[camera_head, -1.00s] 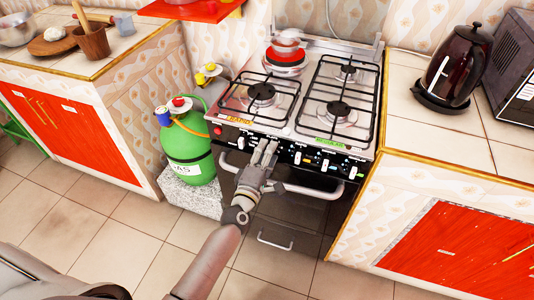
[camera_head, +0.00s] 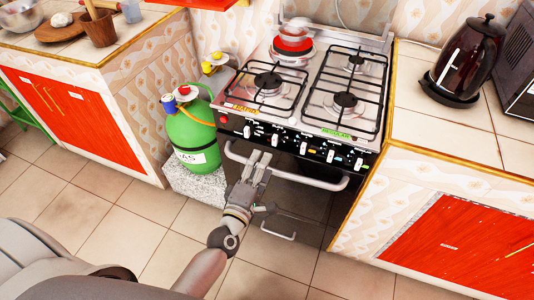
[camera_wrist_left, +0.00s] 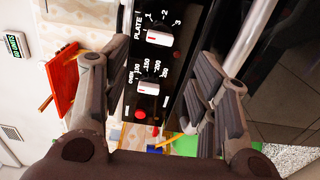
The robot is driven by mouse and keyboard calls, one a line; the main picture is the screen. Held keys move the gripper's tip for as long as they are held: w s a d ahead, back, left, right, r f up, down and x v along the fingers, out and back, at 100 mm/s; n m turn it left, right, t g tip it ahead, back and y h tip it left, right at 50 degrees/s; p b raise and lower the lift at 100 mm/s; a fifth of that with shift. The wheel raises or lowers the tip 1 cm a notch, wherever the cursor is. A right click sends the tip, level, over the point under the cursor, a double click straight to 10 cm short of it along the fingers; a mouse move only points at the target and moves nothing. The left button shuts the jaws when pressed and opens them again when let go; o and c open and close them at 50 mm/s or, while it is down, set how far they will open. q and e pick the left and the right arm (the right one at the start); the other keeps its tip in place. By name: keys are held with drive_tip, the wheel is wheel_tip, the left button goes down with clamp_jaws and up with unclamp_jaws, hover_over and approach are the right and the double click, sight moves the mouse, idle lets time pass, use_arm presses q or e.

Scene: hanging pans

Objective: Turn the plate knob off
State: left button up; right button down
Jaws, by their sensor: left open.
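The plate knob (camera_wrist_left: 158,37) is a white-faced knob on the black control panel, beside the lettering PLATE and the marks 1, 2, 3. The oven knob (camera_wrist_left: 148,87) sits below it in the left wrist view. In the head view, the panel (camera_head: 317,151) runs along the front of the stove (camera_head: 312,85). My left gripper (camera_head: 260,160) is open and empty in front of the oven handle, just below the panel. In the left wrist view, its fingers stand apart on both sides of the panel, touching no knob. My right gripper is not in view.
The oven handle (camera_head: 315,180) crosses the front of the stove, close to my left fingers. A green gas bottle (camera_head: 192,137) stands left of the stove. A dark kettle (camera_head: 463,60) sits on the right counter. The tiled floor in front is free.

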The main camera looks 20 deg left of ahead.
use_arm(q)
drive_tip(key=shift+s, duration=1.5)
drive_tip(key=s+f+m+g, duration=0.3)
drive_tip(key=s+f+m, duration=0.15)
drive_tip(key=f, duration=0.65)
drive_tip(key=s+f+m+g+h+p, duration=0.1)
drive_tip(key=s+f+m+g, duration=0.3)
drive_tip(key=f, duration=0.6)
drive_tip(key=s+f+m+g, duration=0.2)
drive_tip(key=s+f+m, duration=0.25)
drive_tip(key=f, duration=0.65)
drive_tip(key=s+a+f+m+g, duration=0.2)
drive_tip(key=s+f, duration=0.2)
drive_tip(key=s, duration=0.4)
drive_tip(key=s+a+f+m+g+y, duration=0.1)
drive_tip(key=s+a+f+m+g, duration=0.1)
drive_tip(key=s, duration=0.7)
drive_tip(key=s+a+f+m+g, duration=0.1)
drive_tip(key=s+f+m+g, duration=0.2)
drive_tip(key=s+f, duration=0.4)
drive_tip(key=shift+s+a+g+y+p, duration=0.3)
drive_tip(key=shift+s+a+g+p, duration=0.15)
drive_tip(key=shift+s, duration=0.45)
